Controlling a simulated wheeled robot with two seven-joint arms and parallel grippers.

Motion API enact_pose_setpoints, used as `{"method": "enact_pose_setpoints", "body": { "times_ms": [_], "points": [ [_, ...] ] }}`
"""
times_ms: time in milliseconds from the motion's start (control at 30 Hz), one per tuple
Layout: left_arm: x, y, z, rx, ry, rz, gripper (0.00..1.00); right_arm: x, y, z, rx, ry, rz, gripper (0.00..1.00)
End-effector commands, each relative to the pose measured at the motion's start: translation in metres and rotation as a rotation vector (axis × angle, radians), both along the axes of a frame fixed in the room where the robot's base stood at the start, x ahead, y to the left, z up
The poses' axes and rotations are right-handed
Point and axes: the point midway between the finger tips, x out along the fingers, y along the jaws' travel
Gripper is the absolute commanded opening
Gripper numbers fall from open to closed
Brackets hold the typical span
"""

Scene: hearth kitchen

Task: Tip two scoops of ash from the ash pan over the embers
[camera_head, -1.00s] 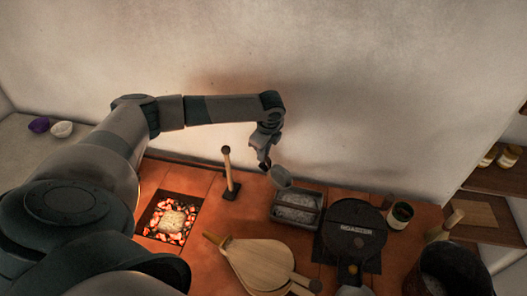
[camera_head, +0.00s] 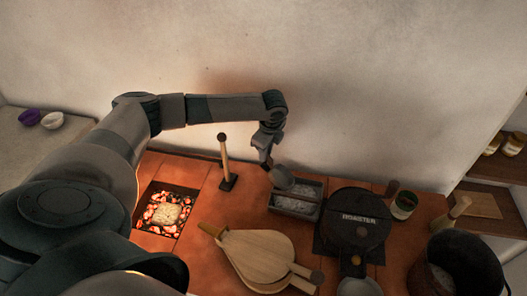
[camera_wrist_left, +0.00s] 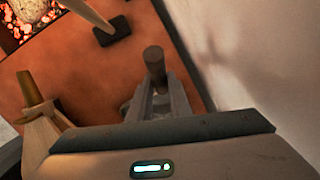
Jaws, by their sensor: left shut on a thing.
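My left gripper (camera_head: 267,160) is shut on the upright handle of a grey scoop, and the dark end of that handle (camera_wrist_left: 154,62) sticks up between the fingers in the left wrist view. The scoop's bowl (camera_head: 282,178) hangs below it, overlapping the back left corner of the ash pan (camera_head: 292,213). I cannot tell whether the bowl touches ash or holds any. The pan is a grey box with pale ash in it. The embers (camera_head: 157,221) glow in a square pit to the left, with a pale lump (camera_head: 166,214) on top. My right gripper is out of view.
A wooden post on a dark base (camera_head: 227,183) stands between the pit and the pan. Wooden bellows (camera_head: 256,258) lie in front. A black roaster (camera_head: 357,218) and a tin (camera_head: 403,206) stand right of the pan. A dark bucket (camera_head: 463,262) is farther right.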

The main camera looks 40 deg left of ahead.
Motion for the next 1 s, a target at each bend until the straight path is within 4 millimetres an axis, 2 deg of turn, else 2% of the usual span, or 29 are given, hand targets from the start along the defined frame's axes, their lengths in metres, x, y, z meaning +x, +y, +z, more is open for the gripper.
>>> {"method": "enact_pose_setpoints", "body": {
  "times_ms": [33,200,1000],
  "points": [
    [0.001,-0.002,-0.005,0.000,-0.002,0.000,0.00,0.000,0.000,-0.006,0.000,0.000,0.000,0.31],
    [0.003,-0.012,0.000,-0.001,-0.001,0.000,0.00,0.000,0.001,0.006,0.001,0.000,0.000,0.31],
    [0.014,-0.054,-0.004,-0.001,0.000,0.001,0.00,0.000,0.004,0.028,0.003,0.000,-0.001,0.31]
  ]
}}
